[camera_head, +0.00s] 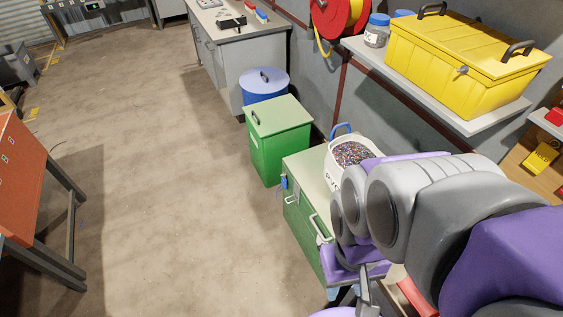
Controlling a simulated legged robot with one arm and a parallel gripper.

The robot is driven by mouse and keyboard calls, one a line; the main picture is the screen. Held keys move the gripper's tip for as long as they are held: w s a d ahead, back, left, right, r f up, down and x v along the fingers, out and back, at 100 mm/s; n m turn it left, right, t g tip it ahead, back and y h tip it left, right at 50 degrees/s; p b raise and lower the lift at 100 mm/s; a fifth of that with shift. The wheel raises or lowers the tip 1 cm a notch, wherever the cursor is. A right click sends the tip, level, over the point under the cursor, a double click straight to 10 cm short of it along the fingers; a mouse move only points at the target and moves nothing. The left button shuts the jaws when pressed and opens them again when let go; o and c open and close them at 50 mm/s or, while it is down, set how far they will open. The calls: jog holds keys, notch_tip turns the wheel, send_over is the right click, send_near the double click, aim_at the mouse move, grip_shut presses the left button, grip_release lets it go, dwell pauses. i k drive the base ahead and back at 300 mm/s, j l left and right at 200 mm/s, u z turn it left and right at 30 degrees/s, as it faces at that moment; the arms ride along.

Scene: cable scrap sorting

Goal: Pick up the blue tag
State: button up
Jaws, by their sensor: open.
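A small blue tag (284,182) shows at the upper left front corner of the green metal chest (297,213). It is small in the picture, and I cannot tell how it is attached. My grey and purple arm fills the lower right. What appears to be my gripper (350,292) is partly in view at the bottom edge, open, in front of the chest and apart from the tag. Its tips are partly cut off or hidden by the arm.
A white bucket (333,170) of mixed granules stands on the chest. A green bin (280,145) and a blue lidded bin (264,86) stand behind. A yellow box (450,65) sits on a wall shelf. An orange-topped table (20,185) is at left. The middle floor is clear.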

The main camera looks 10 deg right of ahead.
aim_at(284, 181)
jog(key=i+j, duration=0.15)
jog(key=j, duration=0.2)
jog(key=i+j, duration=0.15)
jog(key=j, duration=0.2)
jog(key=i+j, duration=0.15)
jog(key=j, duration=0.2)
jog(key=i+j+z, duration=0.15)
jog(key=j+z, duration=0.2)
jog(key=i+j+z, duration=0.1)
jog(key=j+z, duration=0.2)
jog(key=j, duration=0.15)
jog(key=i+j+z, duration=0.1)
jog(key=j+z, duration=0.45)
jog(key=k+l, duration=0.05)
jog(key=l, duration=0.05)
